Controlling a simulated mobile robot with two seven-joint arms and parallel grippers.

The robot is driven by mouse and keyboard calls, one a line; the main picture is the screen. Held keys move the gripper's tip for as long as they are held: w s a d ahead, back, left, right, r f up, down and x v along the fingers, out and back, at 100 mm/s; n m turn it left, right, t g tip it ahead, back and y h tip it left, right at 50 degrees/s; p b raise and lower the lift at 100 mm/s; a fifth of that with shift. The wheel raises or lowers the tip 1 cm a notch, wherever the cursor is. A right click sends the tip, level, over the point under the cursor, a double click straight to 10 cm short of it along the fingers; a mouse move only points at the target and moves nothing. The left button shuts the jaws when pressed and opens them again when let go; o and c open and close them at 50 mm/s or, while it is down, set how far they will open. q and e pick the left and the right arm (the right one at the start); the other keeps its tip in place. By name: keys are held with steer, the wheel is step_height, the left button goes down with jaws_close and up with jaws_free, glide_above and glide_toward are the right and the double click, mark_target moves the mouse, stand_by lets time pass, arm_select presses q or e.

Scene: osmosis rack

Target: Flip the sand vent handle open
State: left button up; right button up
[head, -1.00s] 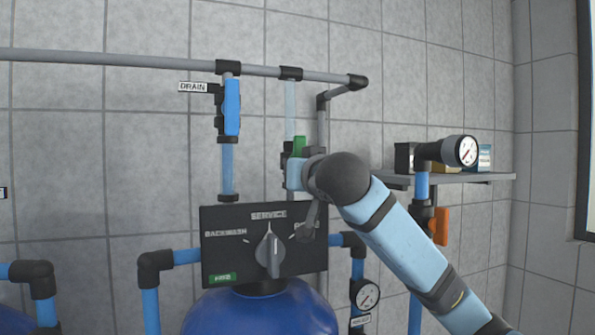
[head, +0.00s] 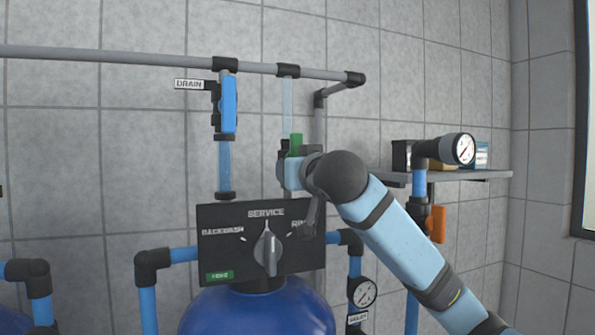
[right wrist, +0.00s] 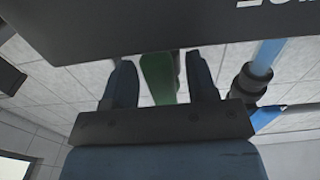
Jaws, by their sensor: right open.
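The green handle (head: 296,144) is on the clear vertical pipe above the black control panel, left of my right arm's wrist. Its lower part is hidden behind my right gripper (head: 297,155), which reaches it from the right. In the right wrist view the green handle (right wrist: 158,78) lies between the two dark fingers of my right gripper (right wrist: 163,82). The fingers are apart, with a gap showing on both sides of the handle. I cannot tell whether either finger touches it. My left gripper is not in view.
The black control panel (head: 228,250) with a grey dial (head: 267,250) sits on a blue tank (head: 257,312) just below. A blue-handled drain valve (head: 229,105) is to the left. A shelf (head: 490,175), pressure gauge (head: 464,149) and orange handle (head: 437,224) are to the right.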

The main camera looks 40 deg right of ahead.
steer(key=shift+s+a, duration=0.15)
steer(key=shift+s, duration=0.35)
steer(key=b+v, duration=0.3)
steer(key=v, duration=0.9)
steer(key=shift+s+b, duration=0.3)
steer(key=shift+s, duration=0.1)
steer(key=shift+f, duration=0.1)
